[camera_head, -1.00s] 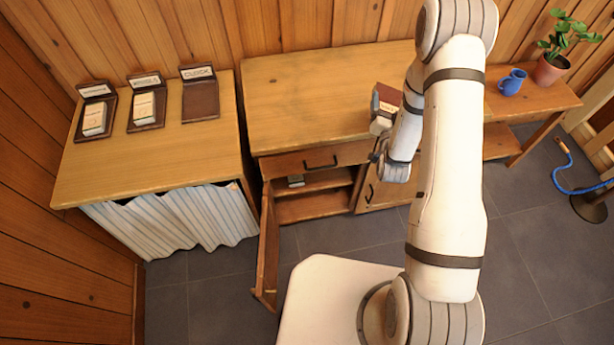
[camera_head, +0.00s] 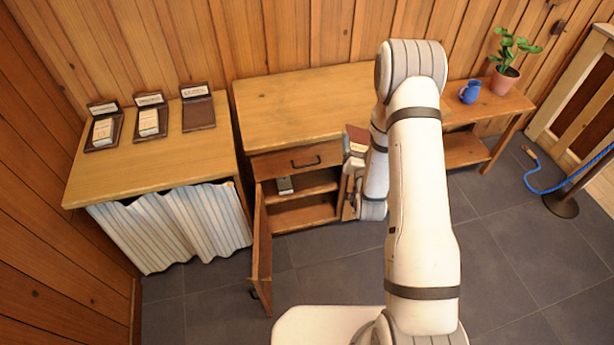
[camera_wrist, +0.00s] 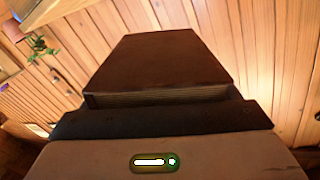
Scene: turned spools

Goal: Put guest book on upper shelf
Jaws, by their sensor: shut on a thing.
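A dark reddish-brown book (camera_head: 357,132), apparently the guest book, is held in my gripper (camera_head: 352,160) by the right front of the wooden cabinet. In the wrist view, the brown cover (camera_wrist: 165,62) and page edges stick out beyond my gripper (camera_wrist: 160,117), which is shut on it. The arm partly hides book and fingers in the head view. The cabinet's left bay is open, with an upper shelf (camera_head: 318,187) below the drawer and a lower floor (camera_head: 305,213). A small grey object (camera_head: 285,185) sits at the upper shelf's left.
The open cabinet door (camera_head: 262,245) juts forward on the left. The cabinet top (camera_head: 290,105) is clear. A curtained table (camera_head: 90,185) at left bears several labelled stands. A low bench (camera_head: 510,103) at right holds a blue jug (camera_head: 470,91) and potted plant (camera_head: 505,80).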

